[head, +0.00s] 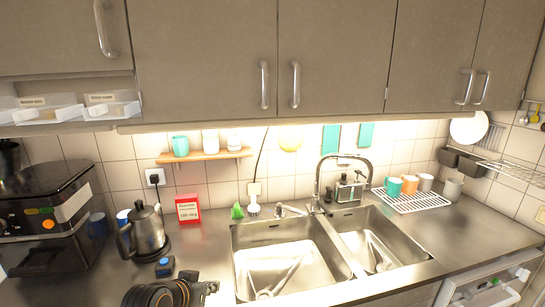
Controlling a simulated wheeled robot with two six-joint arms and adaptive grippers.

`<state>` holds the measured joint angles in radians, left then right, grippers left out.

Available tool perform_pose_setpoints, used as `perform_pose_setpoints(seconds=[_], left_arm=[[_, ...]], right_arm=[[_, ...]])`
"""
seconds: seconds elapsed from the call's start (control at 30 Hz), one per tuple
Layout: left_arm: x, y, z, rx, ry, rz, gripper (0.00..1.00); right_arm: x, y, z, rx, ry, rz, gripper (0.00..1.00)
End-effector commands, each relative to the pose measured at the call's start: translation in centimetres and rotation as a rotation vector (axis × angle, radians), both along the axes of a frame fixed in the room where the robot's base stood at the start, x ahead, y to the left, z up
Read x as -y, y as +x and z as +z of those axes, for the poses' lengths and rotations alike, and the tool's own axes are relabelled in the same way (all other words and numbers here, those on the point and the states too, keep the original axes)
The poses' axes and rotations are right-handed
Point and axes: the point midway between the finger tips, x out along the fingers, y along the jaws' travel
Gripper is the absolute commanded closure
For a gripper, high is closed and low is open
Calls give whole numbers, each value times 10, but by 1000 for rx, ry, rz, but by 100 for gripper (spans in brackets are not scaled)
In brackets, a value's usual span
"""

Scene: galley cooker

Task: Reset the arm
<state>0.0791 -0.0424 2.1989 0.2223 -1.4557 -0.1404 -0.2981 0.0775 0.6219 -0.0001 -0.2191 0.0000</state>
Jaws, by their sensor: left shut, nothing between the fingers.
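My left gripper (210,287) shows at the bottom edge, left of the centre, at the front of the steel counter (205,245). Its fingers point right and are shut with nothing between them. Part of my dark left arm with an orange ring shows behind it, cut off by the frame edge. My right gripper is not in view.
A kettle (143,231) and a black coffee machine (45,220) stand on the left. A red box (188,208) stands by the wall. The double sink (270,232) with a tall tap (318,180) is right of my gripper. Mugs stand on a white rack (420,203).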

Motion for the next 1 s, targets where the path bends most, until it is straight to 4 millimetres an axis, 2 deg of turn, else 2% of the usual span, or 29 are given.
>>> perform_pose_setpoints(seconds=[0.03, 0.1, 0.2, 0.4, 0.57, 0.6, 0.77, 0.87, 1.0], left_arm=[[-12, -27, -30, -70, 34, 26, 100], [-26, -59, -60, -151, 74, 59, 100], [-42, -99, -90, -244, 125, 94, 100], [-66, -171, -127, -394, 211, 141, 100], [-83, -226, -144, -500, 279, 168, 100], [-86, -232, -152, -518, 289, 174, 100], [-91, -217, -210, -536, 283, 178, 100], [-94, -215, -248, -552, 283, 179, 100], [-101, -220, -311, -579, 282, 183, 100]], right_arm=[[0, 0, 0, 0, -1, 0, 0], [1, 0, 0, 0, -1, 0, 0], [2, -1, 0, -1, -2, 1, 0], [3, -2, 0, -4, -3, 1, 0], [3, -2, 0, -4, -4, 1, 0], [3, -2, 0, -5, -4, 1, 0], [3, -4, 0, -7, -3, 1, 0], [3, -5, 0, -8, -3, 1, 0], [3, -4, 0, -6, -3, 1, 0]])
